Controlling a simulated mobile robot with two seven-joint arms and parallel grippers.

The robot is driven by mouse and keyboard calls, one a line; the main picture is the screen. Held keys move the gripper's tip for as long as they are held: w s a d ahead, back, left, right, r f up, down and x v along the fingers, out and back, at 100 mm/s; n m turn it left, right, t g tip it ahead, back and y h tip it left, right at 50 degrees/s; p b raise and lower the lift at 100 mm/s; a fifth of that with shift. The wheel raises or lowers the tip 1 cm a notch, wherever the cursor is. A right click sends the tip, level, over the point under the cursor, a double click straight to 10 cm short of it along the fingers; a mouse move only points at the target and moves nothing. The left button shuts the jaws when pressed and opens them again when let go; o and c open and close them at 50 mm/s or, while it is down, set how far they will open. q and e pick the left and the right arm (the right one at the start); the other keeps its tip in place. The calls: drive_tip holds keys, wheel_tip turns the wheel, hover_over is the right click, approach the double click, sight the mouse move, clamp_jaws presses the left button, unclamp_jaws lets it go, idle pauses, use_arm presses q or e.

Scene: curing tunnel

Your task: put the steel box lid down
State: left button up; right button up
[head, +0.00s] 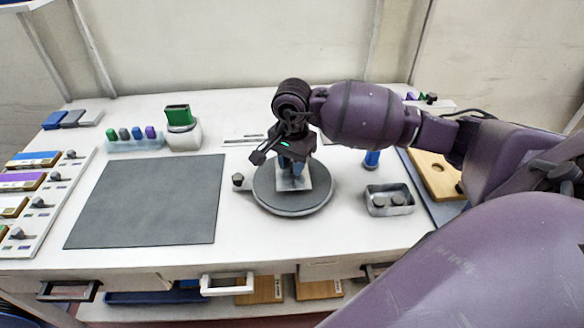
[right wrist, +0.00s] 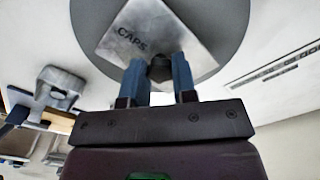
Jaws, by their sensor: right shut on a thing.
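The steel box lid (head: 293,180) is a flat square metal plate, marked "CAPS" in the right wrist view (right wrist: 138,35). My right gripper (head: 291,164) points down at the round grey turntable (head: 270,202), and its blue fingers (right wrist: 160,72) are shut on the lid's dark knob. The lid lies level over the middle of the turntable; whether it touches the disc I cannot tell. The open steel box (head: 390,208) stands to the right of the turntable with dark round caps inside. My left gripper is not in view.
A dark grey mat (head: 150,200) covers the left of the white table. A blue cylinder (head: 371,159) stands behind the steel box. A small dark knob (head: 238,180) sits at the turntable's left. A green-topped white holder (head: 184,134) and a bottle rack (head: 135,142) stand behind.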

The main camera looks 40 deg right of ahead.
drive_tip(key=shift+f, duration=0.85)
drive_tip(key=shift+f, duration=0.2)
drive_tip(key=o, duration=0.9)
drive_tip(key=shift+r, duration=0.1)
wheel_tip(320, 180, up, 12)
